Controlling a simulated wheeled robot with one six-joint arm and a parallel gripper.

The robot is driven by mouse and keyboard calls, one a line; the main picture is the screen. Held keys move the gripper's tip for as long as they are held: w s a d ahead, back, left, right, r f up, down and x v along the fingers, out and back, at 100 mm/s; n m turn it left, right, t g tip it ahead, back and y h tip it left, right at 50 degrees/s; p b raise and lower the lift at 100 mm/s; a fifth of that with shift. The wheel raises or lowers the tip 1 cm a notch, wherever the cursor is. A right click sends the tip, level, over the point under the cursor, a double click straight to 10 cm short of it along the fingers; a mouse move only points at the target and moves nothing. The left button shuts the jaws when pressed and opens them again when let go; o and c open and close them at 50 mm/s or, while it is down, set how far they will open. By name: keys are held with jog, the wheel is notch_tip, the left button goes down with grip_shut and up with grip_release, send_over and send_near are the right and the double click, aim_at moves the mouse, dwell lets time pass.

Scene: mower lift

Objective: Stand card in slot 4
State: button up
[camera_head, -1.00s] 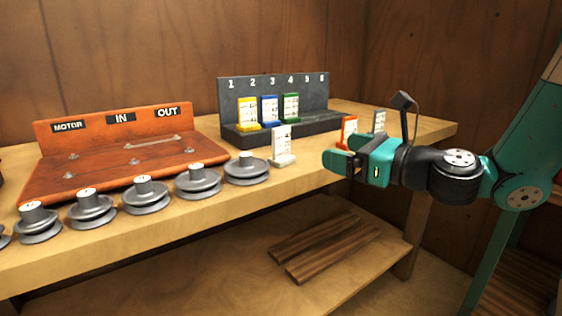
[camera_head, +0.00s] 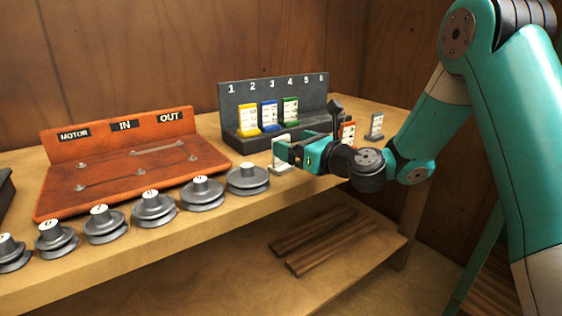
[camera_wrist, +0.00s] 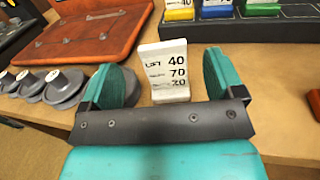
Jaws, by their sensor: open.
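A white card (camera_head: 281,166) with printed numbers stands upright on the bench in front of the rack. In the wrist view the white card (camera_wrist: 168,72) shows 40, 70 and 20, between and slightly beyond the fingers. My gripper (camera_head: 300,150) is open beside it, and in the wrist view its teal fingers (camera_wrist: 168,80) are on either side of the card with gaps. The dark rack (camera_head: 312,98) has numbers 1 to 6. It holds a yellow card (camera_head: 247,119), a blue card (camera_head: 269,115) and a green card (camera_head: 290,110); my gripper partly hides its right end.
A red card (camera_head: 348,131) and a grey card (camera_head: 376,125) stand right of the rack, behind my arm. An orange plate (camera_head: 120,163) marked MOTOR, IN and OUT lies left. Several grey pulleys (camera_head: 154,207) line the bench's front edge. Wooden boards (camera_head: 322,243) lie on the shelf below.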

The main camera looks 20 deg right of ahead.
aim_at(283, 138)
jog(key=x, duration=0.4)
jog(key=shift+r+p, duration=0.15)
jog(key=shift+p, duration=0.15)
jog(key=shift+d, duration=0.1)
jog(key=c, duration=1.3)
jog(key=shift+r, duration=0.1)
jog(key=shift+c, duration=0.2)
